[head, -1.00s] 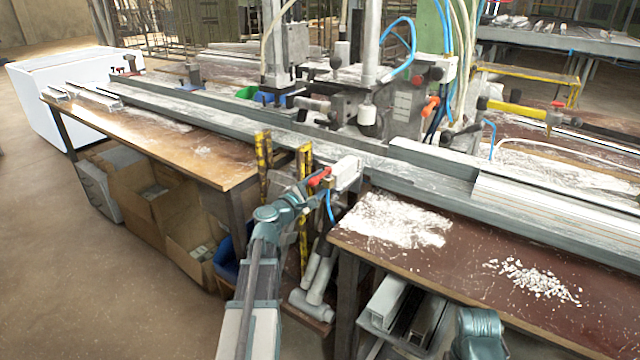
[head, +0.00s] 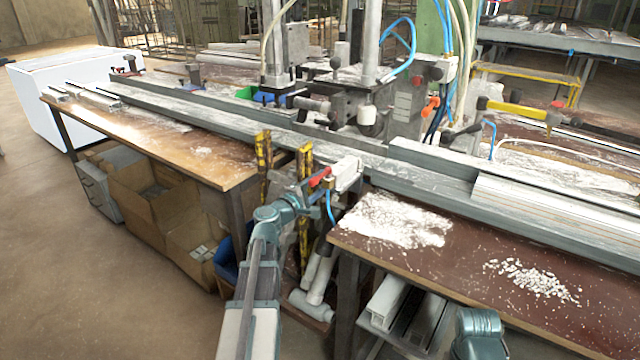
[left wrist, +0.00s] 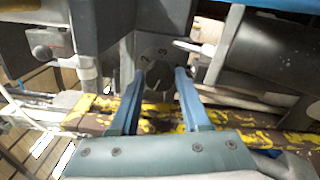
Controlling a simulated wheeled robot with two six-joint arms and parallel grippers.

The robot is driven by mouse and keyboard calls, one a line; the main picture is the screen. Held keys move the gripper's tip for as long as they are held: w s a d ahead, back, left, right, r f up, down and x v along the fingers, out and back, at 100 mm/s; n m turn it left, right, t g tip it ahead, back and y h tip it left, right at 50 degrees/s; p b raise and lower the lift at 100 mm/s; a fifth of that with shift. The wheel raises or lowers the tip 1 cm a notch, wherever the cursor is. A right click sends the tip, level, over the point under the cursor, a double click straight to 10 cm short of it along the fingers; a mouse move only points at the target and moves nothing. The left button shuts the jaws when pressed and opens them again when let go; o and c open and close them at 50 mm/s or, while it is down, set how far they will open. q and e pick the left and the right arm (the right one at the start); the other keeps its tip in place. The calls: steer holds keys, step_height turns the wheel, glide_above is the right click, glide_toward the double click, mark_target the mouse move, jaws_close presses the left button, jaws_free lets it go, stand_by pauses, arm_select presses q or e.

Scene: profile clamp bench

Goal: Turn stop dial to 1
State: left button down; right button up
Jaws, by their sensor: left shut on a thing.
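The stop dial (left wrist: 159,78) is a dark round knob in the left wrist view, on a grey plate bearing the numerals 2 and 3. A small pale mark shows on its face; I cannot tell which number it points at. No 1 is readable. My left gripper (left wrist: 160,73) has its two blue fingers on either side of the dial, shut on it. In the head view my left gripper (head: 309,190) reaches the front of the bench beside a white box with a red part (head: 345,175); the dial cannot be made out there. My right gripper is out of view.
Yellow-and-black worn posts (head: 263,165) stand close to my left gripper. A long metal profile rail (head: 250,122) runs across the bench behind it. White shavings (head: 400,218) lie on the right tabletop. Cardboard boxes (head: 150,197) sit under the left table.

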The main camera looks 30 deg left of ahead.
arm_select(q)
steer(key=m, duration=0.4)
steer(key=shift+m, duration=1.8)
steer(key=shift+c, duration=1.9)
jaws_free()
steer(key=s+a, duration=0.1)
steer(key=s, duration=1.3)
